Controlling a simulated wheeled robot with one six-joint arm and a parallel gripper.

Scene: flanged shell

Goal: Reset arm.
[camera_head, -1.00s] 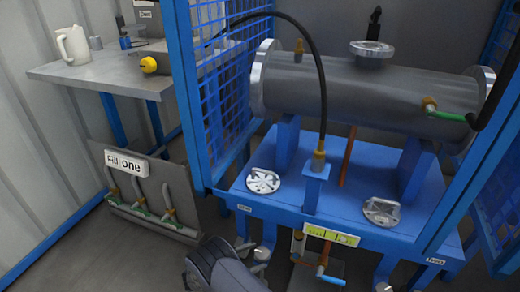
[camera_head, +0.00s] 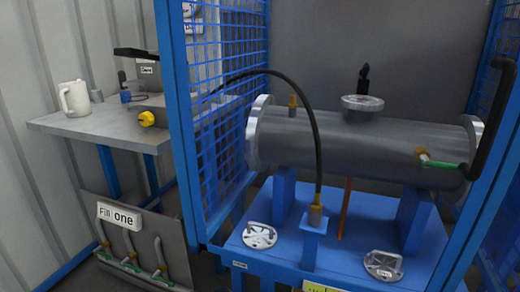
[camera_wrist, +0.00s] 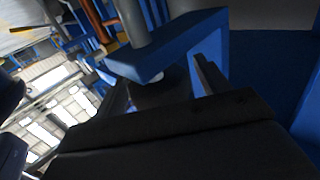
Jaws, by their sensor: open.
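My gripper (camera_wrist: 185,112) shows only as dark parts low in the wrist view, with open jaws and nothing seen between them. Blue metalwork lies close beyond it there. The grey flanged shell (camera_head: 350,155) lies level on a blue stand (camera_head: 335,250) inside a blue frame. It has a round flanged port (camera_head: 362,103) on top and a green-handled valve (camera_head: 440,163) at its right.
Blue frame posts (camera_head: 182,130) and mesh sides flank the shell. A black hose (camera_head: 318,130) arches down to the stand. At left are a table (camera_head: 95,128) with a white jug (camera_head: 75,98) and a panel labelled "Fill one" (camera_head: 120,215).

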